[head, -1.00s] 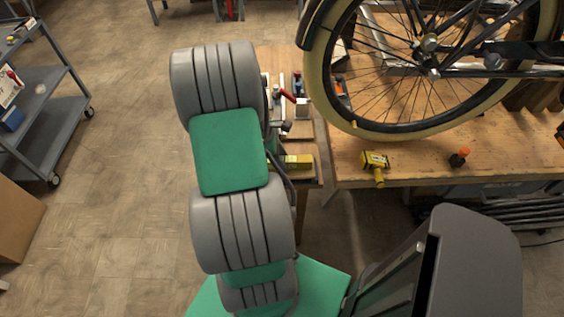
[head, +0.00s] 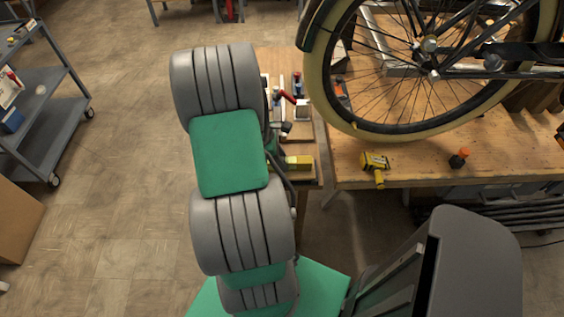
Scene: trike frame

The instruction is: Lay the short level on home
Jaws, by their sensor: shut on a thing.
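My gripper is hidden behind my own arm, so neither its jaws nor anything in them shows. A yellow block-like piece (head: 299,162) lies at the near end of the narrow side bench, just right of my arm. It may be the short level, but I cannot tell for certain. I cannot make out which spot is home; part of the side bench is covered by my arm.
The side bench (head: 283,62) holds several small tools, one with a red handle (head: 288,97). The workbench (head: 420,165) on the right carries a bicycle wheel (head: 330,105), a yellow tool (head: 375,166) and an orange-topped item (head: 460,158). A grey cart (head: 45,140) stands left; floor between is clear.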

